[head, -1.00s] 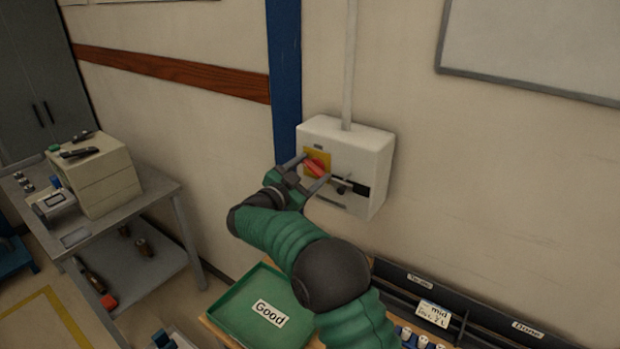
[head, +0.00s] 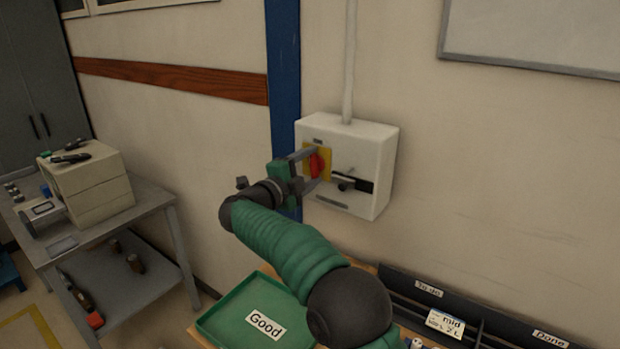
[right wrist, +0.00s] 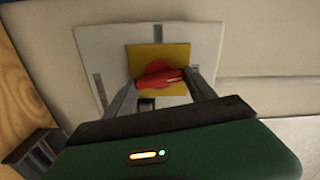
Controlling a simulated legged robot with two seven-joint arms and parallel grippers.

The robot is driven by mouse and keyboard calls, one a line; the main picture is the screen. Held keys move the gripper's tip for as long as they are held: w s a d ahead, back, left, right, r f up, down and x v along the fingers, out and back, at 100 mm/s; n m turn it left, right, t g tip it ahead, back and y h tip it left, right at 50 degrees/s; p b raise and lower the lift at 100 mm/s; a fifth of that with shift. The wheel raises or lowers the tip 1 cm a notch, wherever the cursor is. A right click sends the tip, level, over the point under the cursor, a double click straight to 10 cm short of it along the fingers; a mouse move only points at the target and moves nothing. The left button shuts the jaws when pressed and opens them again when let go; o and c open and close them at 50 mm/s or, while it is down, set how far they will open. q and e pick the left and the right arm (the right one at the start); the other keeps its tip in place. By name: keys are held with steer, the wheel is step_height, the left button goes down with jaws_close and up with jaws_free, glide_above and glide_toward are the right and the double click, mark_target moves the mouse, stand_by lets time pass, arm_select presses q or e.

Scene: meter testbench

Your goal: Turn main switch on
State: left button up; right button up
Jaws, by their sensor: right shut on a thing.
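The white switch box (head: 372,155) is fixed to the wall, with a yellow plate (head: 307,172) on its front. The red main switch knob (head: 316,165) sits on that plate and stands about upright in the head view. My right gripper (head: 317,168) is shut on the knob, one finger above it and one below. In the right wrist view the red knob (right wrist: 160,79) lies between my two fingers, with the yellow plate (right wrist: 146,54) behind it. My left gripper is not in view.
Below are a green tray (head: 225,327) marked "Good" and a dark rack (head: 400,290). A grey cart (head: 150,205) stands at left.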

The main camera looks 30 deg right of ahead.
steer(key=shift+f+m+b, duration=0.35)
steer(key=shift+m+b, duration=0.5)
steer(key=shift+m, duration=0.25)
steer(key=o, duration=1.4)
steer(key=shift+r, duration=0.1)
steer(key=b+v, duration=0.1)
steer(key=v, duration=1.6)
steer(key=shift+w, duration=0.15)
